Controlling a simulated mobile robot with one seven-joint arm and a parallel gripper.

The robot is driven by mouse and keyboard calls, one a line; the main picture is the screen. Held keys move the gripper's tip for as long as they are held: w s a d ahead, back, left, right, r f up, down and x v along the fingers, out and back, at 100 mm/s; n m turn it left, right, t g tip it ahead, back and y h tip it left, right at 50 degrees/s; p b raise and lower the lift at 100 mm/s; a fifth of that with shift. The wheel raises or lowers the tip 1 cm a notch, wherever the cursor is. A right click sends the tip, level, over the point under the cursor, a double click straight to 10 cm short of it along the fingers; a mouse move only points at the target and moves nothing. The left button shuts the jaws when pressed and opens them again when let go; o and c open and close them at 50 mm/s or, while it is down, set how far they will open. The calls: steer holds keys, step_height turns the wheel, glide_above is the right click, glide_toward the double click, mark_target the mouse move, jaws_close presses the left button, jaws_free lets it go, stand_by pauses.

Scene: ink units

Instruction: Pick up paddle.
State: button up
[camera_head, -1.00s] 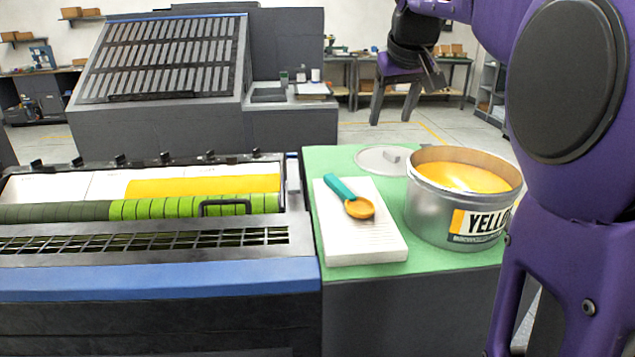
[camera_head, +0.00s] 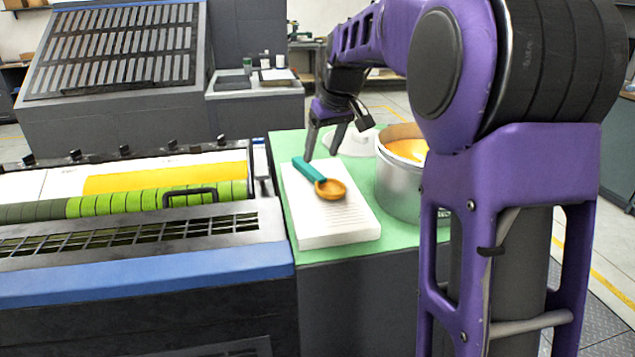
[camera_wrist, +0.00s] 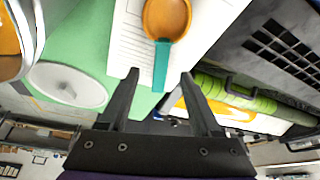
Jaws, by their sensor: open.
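The paddle (camera_head: 308,170) has a teal handle and a round orange-brown scoop end. It lies on a white pad (camera_head: 337,220) on the green table top. My gripper (camera_head: 322,152) is open and empty, above the far end of the pad, near the paddle's handle end. In the wrist view, the paddle's handle (camera_wrist: 161,68) points toward the gap between my open fingers (camera_wrist: 160,75). The handle's tip lies around the line of the fingertips. I cannot tell the height of the fingers above it.
A metal can of yellow ink (camera_head: 397,185) stands right of the pad, partly hidden by my arm. A round lid (camera_wrist: 66,85) lies behind it. The press with green rollers (camera_head: 130,203) borders the table on the left. Bare green surface (camera_head: 290,145) surrounds the pad.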

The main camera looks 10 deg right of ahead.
mark_target(315, 173)
steer(key=x, duration=0.3)
steer(key=b+x, duration=0.1)
steer(key=x, duration=0.1)
steer(key=shift+s+a+f, duration=0.1)
steer(key=shift+s+f, duration=0.15)
steer(key=shift+w+f, duration=0.25)
steer(key=shift+f, duration=0.15)
steer(key=shift+c, duration=0.3)
steer(key=shift+r, duration=0.1)
jaws_close()
